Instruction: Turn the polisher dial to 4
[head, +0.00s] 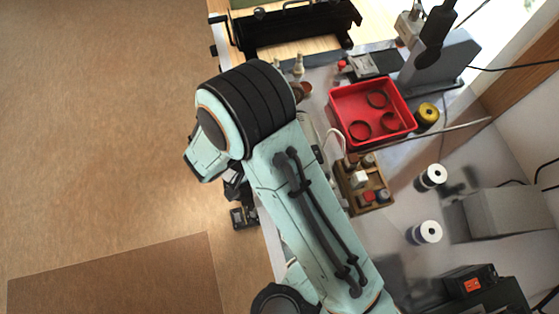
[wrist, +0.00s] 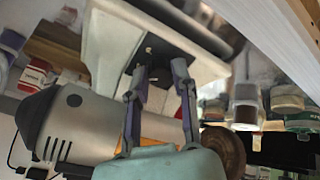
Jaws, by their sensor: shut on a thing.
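In the wrist view, the polisher's rounded grey body (wrist: 92,125) fills the lower left, with a pale base (wrist: 103,50) above it. A dark panel (wrist: 150,48) on that base carries a small light mark. The dark dial (wrist: 160,75) sits at the panel, between the two fingertips of my gripper (wrist: 160,78), which is shut on it. The dial's setting and numbers cannot be read. In the head view, my own arm hides the dial and most of my gripper.
In the head view, a red tray (head: 345,88) with dark rings stands on the bench, near a yellow spool (head: 427,115). A wooden block (head: 353,205) with small parts and two white-topped spools (head: 431,177) stand right of my arm. Open floor (head: 100,120) lies left.

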